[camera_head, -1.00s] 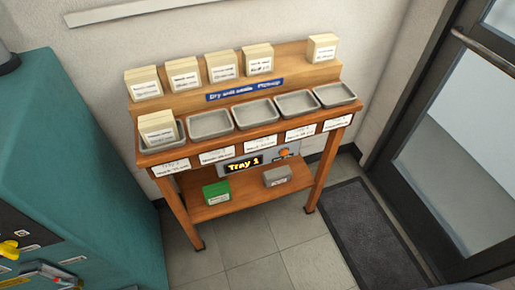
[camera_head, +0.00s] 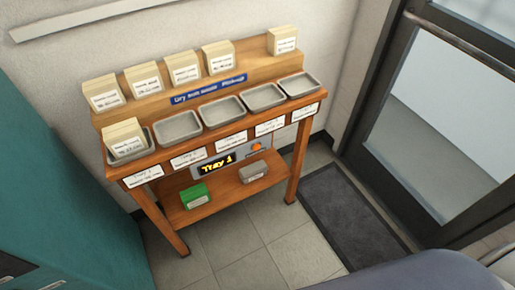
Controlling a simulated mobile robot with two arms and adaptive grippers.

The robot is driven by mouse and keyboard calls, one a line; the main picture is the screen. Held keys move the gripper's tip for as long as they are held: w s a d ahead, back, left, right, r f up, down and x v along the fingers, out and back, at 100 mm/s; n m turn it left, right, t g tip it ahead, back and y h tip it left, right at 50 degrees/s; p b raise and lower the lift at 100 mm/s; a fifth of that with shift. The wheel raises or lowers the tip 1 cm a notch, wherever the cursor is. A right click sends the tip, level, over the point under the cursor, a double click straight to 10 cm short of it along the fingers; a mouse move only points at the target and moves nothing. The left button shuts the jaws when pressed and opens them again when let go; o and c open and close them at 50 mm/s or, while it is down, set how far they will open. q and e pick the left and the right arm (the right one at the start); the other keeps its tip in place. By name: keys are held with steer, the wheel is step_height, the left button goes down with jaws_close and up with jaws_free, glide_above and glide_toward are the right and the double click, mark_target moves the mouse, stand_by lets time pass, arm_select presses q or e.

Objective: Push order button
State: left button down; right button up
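An orange button (camera_head: 256,146) sits on a grey panel under the front edge of a wooden stand (camera_head: 236,189). To its left on the panel, a dark display (camera_head: 217,163) reads "Tray 1" in yellow. Nothing covers the button. The small label by it is too small to read. Neither of my grippers is in view.
The stand carries several grey trays (camera_head: 222,110) and cream card stacks (camera_head: 143,81); one stack is in the leftmost tray. Green (camera_head: 195,196) and grey (camera_head: 253,172) boxes lie on its lower shelf. A teal cabinet (camera_head: 60,190) stands left, a dark mat (camera_head: 350,220) and glass door right.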

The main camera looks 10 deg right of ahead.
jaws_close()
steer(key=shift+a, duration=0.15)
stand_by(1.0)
